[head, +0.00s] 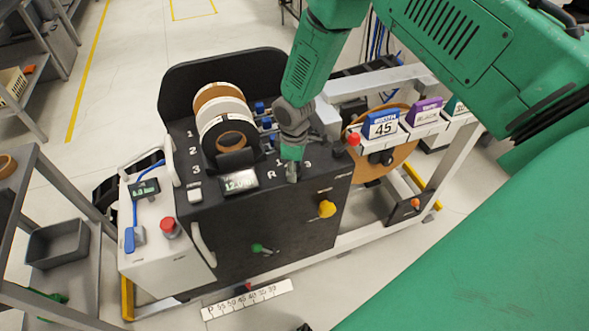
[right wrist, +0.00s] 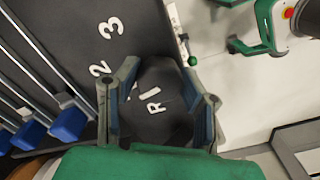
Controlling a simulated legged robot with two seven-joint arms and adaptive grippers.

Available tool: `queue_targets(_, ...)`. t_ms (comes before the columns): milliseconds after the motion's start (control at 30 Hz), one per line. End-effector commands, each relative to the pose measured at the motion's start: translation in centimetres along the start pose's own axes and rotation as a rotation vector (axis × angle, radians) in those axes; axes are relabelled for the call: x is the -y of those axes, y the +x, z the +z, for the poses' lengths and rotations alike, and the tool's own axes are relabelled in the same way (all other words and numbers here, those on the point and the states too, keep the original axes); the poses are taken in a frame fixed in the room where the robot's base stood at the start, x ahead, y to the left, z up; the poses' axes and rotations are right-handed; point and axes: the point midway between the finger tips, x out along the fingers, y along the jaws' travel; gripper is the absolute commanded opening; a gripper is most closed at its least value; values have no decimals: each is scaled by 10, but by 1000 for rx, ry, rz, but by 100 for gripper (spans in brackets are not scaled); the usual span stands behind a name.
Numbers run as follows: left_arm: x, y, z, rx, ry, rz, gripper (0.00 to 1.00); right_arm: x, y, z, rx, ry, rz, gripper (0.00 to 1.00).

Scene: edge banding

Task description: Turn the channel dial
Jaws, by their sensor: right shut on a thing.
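My right gripper (head: 292,172) points down at the top of the black machine (head: 285,215), just right of the small display (head: 239,181). In the right wrist view its two fingers (right wrist: 160,108) are closed on the sides of a dark rounded piece, the channel dial (right wrist: 160,75). The white marks R and 1 show between the fingers, and 2 and 3 lie beyond the left finger on the panel. My left gripper is not in view.
Band rolls (head: 222,120) stand at the machine's upper left. A red button (head: 170,229) sits on the white box at left. A yellow knob (head: 327,209) and green lever (head: 259,248) are on the front. Labelled boxes (head: 381,124) stand at right.

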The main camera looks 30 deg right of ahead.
Motion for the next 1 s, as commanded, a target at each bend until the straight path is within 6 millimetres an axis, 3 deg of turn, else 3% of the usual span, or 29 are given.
queue_targets(33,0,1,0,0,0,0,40,-4,-5,-8,-18,41,12,7)
queue_targets(1000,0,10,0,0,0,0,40,-7,-4,-6,-22,962,6,7)
